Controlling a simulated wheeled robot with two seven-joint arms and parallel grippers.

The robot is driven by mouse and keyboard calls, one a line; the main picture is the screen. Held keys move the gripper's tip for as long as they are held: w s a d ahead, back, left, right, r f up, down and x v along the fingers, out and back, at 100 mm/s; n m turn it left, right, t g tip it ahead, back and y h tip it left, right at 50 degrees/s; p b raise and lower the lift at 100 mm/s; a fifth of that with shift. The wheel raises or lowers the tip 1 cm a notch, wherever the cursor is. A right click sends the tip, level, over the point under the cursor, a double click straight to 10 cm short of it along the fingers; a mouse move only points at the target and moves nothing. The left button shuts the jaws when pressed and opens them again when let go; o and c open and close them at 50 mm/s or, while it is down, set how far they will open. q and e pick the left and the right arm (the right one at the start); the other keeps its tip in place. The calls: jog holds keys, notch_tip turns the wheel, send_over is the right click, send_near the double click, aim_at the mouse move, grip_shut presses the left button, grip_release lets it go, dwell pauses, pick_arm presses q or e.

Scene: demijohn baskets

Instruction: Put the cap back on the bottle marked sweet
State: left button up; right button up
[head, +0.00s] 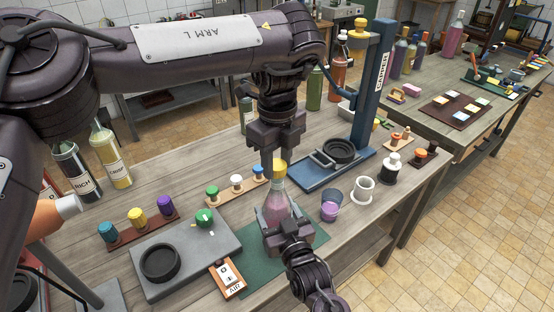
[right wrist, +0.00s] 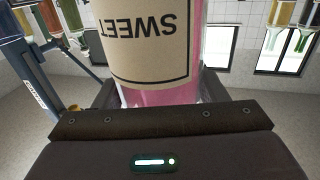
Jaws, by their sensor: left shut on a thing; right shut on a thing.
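The bottle marked sweet (head: 275,205) is clear glass with pink liquid and stands upright on a green mat (head: 313,239). Its SWEET label (right wrist: 150,40) appears upside down in the right wrist view. My right gripper (head: 280,226) is shut around the bottle's lower body. A yellow cap (head: 280,165) is at the top of the bottle's neck, and my left gripper (head: 273,160) is shut on it from above. The cap is partly hidden by the fingers. I cannot tell whether it is seated on the mouth or just above it.
A grey plate (head: 205,262) with a black ring and a green knob lies left of the mat. Racks of coloured caps (head: 137,217) stand behind it. A purple-tinted cup (head: 331,206) and a white mug (head: 363,189) stand right of the bottle, near the blue press (head: 371,90).

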pick_arm(q)
jog(key=m, duration=0.4)
jog(key=shift+w+a+m, duration=0.1)
jog(key=shift+m, duration=0.2)
jog(key=m, duration=1.3)
jog(key=shift+m, duration=0.4)
jog(key=o, duration=1.1)
jog(key=shift+o, duration=0.2)
notch_tip(320, 180, up, 12)
